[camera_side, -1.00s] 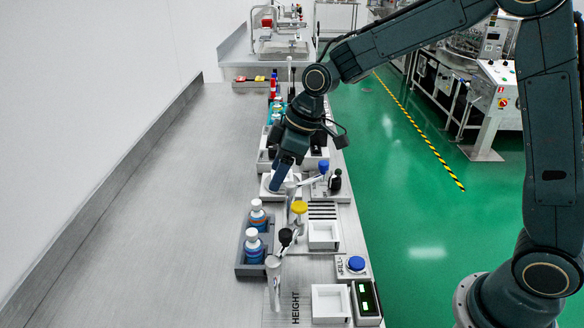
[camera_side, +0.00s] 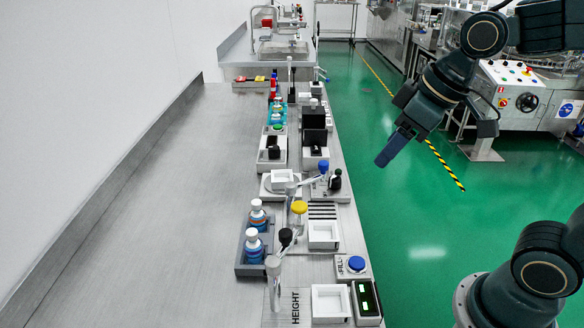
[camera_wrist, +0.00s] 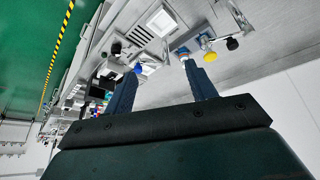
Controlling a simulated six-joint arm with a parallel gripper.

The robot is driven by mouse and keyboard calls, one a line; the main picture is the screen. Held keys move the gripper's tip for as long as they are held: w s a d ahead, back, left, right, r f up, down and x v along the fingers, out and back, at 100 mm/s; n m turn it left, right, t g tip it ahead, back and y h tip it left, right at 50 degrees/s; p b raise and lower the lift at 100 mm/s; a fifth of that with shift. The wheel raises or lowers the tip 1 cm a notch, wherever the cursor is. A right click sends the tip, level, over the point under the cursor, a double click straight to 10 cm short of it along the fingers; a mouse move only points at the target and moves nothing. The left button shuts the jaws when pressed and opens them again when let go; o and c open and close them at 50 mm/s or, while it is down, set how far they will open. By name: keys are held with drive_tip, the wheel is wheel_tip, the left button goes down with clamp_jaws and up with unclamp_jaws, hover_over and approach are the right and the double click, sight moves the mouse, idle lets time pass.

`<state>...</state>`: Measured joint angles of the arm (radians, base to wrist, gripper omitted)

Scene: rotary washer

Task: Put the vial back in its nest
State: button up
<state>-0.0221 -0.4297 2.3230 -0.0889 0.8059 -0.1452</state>
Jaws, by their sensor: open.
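Two white-capped vials with blue labels, a rear one (camera_side: 257,215) and a front one (camera_side: 254,247), stand upright in a dark grey rack (camera_side: 240,268) on the left part of the bench. More small bottles (camera_side: 278,104) stand in a teal rack farther back. I cannot tell which one is the task's vial. My gripper (camera_side: 383,160) is in the air over the green floor, to the right of the bench and clear of all vials. In the wrist view its two fingers (camera_wrist: 162,68) are apart with nothing between them.
A row of stations lines the bench's right side: a yellow-knobbed post (camera_side: 299,207), a blue-knobbed post (camera_side: 323,167), a black-knobbed post (camera_side: 286,236), white trays (camera_side: 331,303) and a blue button (camera_side: 356,264). The bench's left half (camera_side: 150,200) is bare. A machine panel (camera_side: 515,90) stands behind my arm.

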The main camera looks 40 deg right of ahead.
drive_tip(key=s+d+m, duration=0.2)
drive_tip(key=s, duration=0.6)
drive_tip(key=shift+s+d+f+m+t+h, duration=0.2)
drive_tip(key=shift+s+f+m+t+h, duration=0.1)
drive_tip(key=shift+f+m+h, duration=0.15)
idle(0.8)
